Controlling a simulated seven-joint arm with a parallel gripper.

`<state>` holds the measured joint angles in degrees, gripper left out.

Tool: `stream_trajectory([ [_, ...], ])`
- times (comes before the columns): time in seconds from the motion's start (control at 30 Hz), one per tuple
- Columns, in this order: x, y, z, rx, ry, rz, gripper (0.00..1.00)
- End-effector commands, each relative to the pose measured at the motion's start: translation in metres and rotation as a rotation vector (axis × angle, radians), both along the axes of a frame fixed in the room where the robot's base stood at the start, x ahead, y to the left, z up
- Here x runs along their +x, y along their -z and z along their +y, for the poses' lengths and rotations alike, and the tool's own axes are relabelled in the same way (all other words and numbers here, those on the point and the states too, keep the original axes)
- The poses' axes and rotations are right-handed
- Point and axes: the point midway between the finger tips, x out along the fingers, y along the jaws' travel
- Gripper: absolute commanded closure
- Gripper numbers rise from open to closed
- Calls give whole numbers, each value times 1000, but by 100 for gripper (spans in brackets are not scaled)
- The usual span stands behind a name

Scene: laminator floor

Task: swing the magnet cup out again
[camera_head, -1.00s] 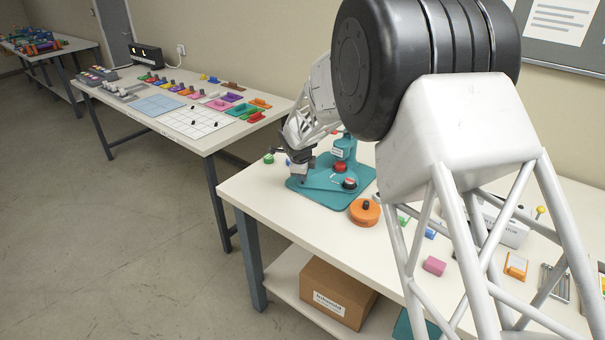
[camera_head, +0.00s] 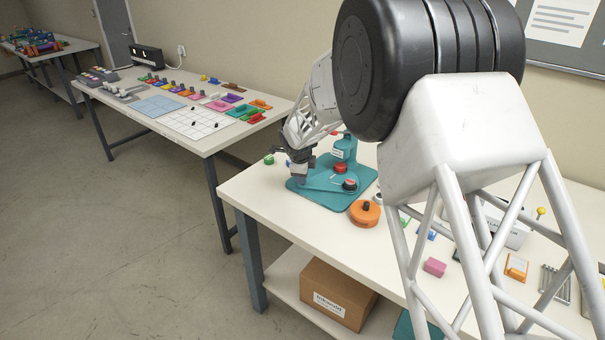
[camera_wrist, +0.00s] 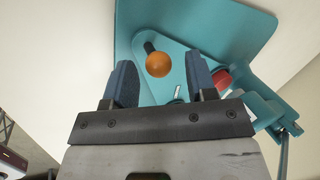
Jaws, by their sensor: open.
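The teal machine (camera_head: 325,198) stands at the table's left end. In the wrist view, an orange ball knob (camera_wrist: 158,64) on a short dark stem stands on a teal triangular arm (camera_wrist: 172,92). My gripper (camera_head: 300,180) is over the left end of the machine. In the wrist view, its blue fingers (camera_wrist: 162,78) are open, with the knob ahead of the gap and slightly left of its middle. The head view hides the knob.
An orange round piece (camera_head: 365,212) with a dark knob lies just right of the machine. A small green item (camera_head: 268,159) is at its left. A red disc (camera_wrist: 222,78) is close beside the right finger.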

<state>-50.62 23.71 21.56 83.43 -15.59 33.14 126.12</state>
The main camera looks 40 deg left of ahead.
Motion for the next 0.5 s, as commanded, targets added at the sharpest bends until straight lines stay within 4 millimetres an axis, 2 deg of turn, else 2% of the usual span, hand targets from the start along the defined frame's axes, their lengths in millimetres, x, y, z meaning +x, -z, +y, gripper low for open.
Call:
stream_trajectory([
  [0.5, -17, -52, -8, 1, -1, -2, 48],
])
